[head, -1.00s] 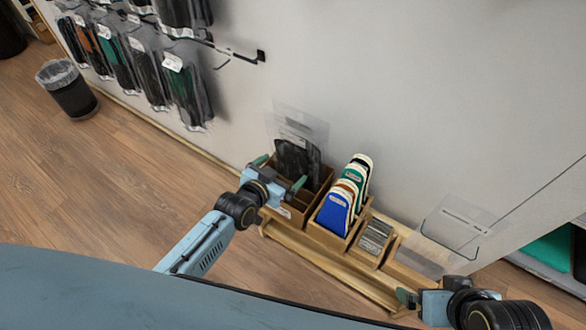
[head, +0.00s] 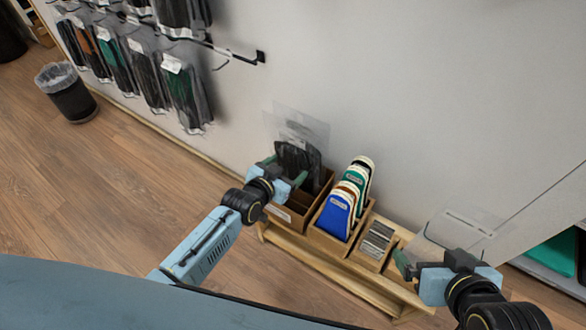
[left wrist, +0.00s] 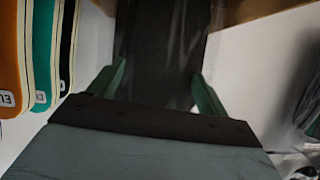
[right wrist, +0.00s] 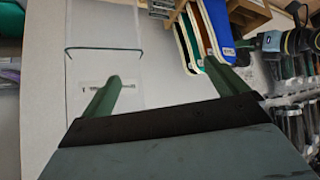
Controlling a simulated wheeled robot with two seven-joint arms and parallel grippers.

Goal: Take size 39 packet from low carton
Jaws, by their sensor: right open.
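A dark packet in clear wrapping (head: 297,157) stands upright in the low carton (head: 287,216) against the wall. My left gripper (head: 285,171) is at this packet, with one finger to each side of it in the head view. In the left wrist view, the dark packet (left wrist: 160,50) fills the space between the left fingers (left wrist: 158,75). I cannot tell whether the fingers press on it. No size number is readable. My right gripper (head: 405,268) is open and empty at the right end of the shelf; its fingers stand apart in the right wrist view (right wrist: 160,85).
A wooden box of blue, brown, green and black insoles (head: 340,210) stands right of the carton. Beside it is a small box of grey cards (head: 377,240). All stand on a wooden bench (head: 340,272). Packets (head: 185,92) hang on the wall at the left. A bin (head: 67,92) stands behind.

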